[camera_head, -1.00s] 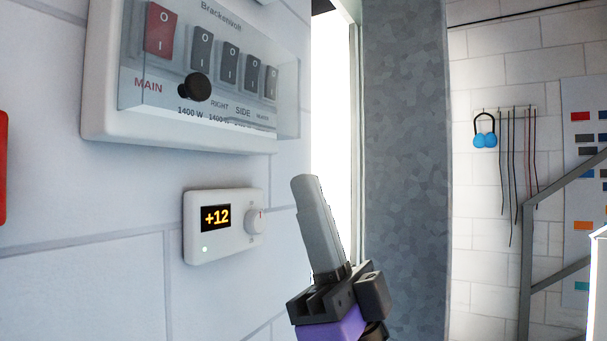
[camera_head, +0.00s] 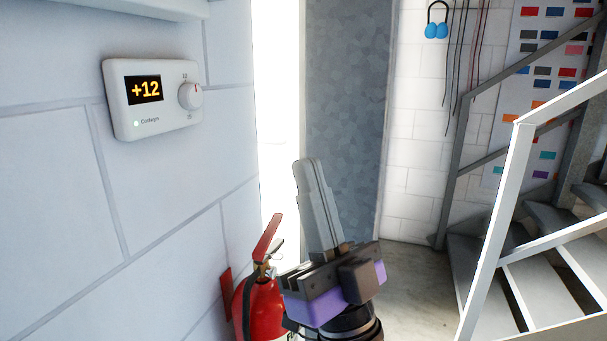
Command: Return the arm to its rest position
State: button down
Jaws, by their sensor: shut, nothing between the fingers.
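My gripper (camera_head: 312,166) is in the lower middle of the head view, pointing up. Its two grey fingers are together with nothing between them, above a dark bracket and a purple band. It is in front of the bright opening and the grey speckled panel, apart from the wall. The rest of my arm is below the picture's edge.
A thermostat (camera_head: 152,98) showing +12 is on the left wall. A red fire extinguisher (camera_head: 258,309) is just left of my gripper, partly hidden by it. A staircase with railings (camera_head: 511,175) fills the right. Blue ear defenders (camera_head: 436,30) and cables hang behind.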

jog(key=s+d+f+m+g+h, duration=0.1)
jog(key=s+d+f+h, duration=0.25)
jog(key=f, duration=0.45)
jog(key=s+d+f+m+g+h+p, duration=0.1)
jog(key=s+d+f+h, duration=0.3)
jog(key=f, duration=0.4)
jog(key=s+d+f+m+g+h, duration=0.1)
jog(key=s+d+f+m+h, duration=0.15)
jog(key=d+f+h, duration=0.4)
jog(key=s+d+f+g+h, duration=0.1)
jog(key=s+f+g, duration=0.1)
jog(key=s+f, duration=0.2)
jog(key=s+d+f+g+p, duration=0.1)
jog(key=s+f, duration=0.4)
jog(key=s, duration=0.6)
jog(key=s+d+f+g+h, duration=0.1)
jog(key=s+d+f+g, duration=0.2)
jog(key=s, duration=0.4)
jog(key=shift+s+d+f+m+g+h+p, duration=0.15)
jog(key=shift+s+f+m+g+h+p, duration=0.2)
jog(key=shift+f+g, duration=0.5)
